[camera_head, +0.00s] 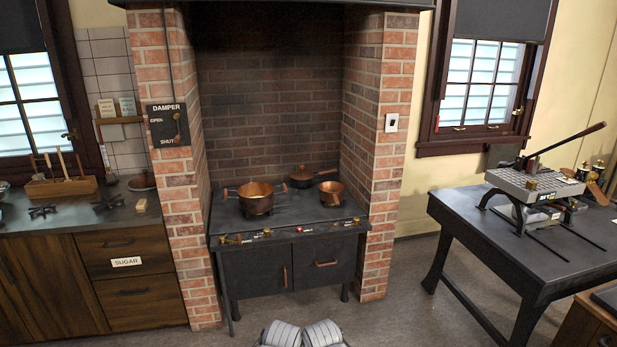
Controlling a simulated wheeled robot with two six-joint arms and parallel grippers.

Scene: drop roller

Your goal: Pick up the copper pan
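A wide copper pan (256,198) with a loop handle on each side stands upright on the left part of the dark stove (285,224), inside the brick hearth. A smaller copper pan (332,193) stands on the stove's right part. A dark pan (302,179) with a copper-coloured knob and a handle pointing right is behind them. Two grey ribbed parts, seemingly mine, show at the bottom edge, well below and in front of the stove. I see no gripper fingers, and nothing touches the pans.
Brick pillars (172,200) flank the stove on both sides. A wooden counter (120,220) with a tool caddy (60,187) is at left. A dark workbench (520,235) with a lever machine (535,186) is at right. The floor (400,310) before the stove is clear.

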